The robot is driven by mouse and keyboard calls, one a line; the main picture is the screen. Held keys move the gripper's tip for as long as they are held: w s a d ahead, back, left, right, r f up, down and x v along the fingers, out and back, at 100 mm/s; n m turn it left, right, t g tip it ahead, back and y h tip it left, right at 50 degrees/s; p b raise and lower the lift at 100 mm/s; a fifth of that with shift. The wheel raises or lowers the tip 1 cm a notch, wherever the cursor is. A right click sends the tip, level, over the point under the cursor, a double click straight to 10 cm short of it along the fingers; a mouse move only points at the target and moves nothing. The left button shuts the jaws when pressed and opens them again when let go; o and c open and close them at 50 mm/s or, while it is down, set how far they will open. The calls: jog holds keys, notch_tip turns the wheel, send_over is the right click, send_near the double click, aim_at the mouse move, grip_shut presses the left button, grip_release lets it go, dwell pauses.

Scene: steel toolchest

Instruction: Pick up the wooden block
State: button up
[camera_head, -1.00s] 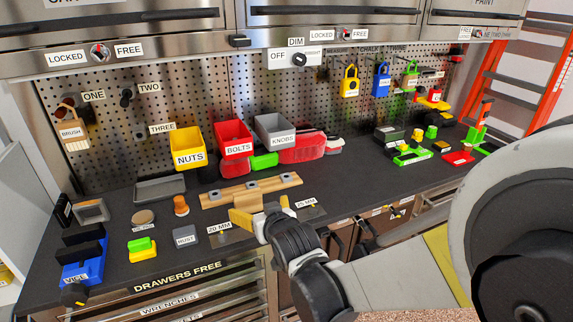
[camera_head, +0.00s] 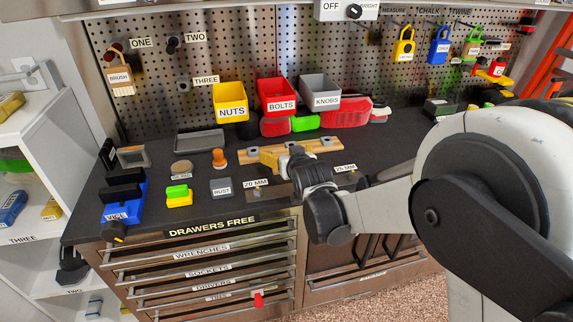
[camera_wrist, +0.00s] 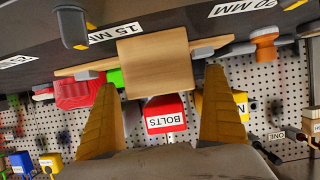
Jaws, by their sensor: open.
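The wooden block (camera_wrist: 158,66) is a pale, square-faced piece in the middle of the wrist view. It stands out in front of a long wooden rail (camera_head: 325,146) with grey pieces on it. My gripper (camera_wrist: 162,77) is open, with a yellow finger to each side of the block and a visible gap on both sides.
Yellow NUTS (camera_head: 231,103), red BOLTS (camera_head: 277,97) and grey KNOBS (camera_head: 321,92) bins stand behind the rail. Labelled pegs stand near the bench's front edge, close to my wrist.

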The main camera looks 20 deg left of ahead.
jog(key=shift+c, duration=0.3)
jog(key=c, duration=1.2)
jog(key=shift+r, duration=0.1)
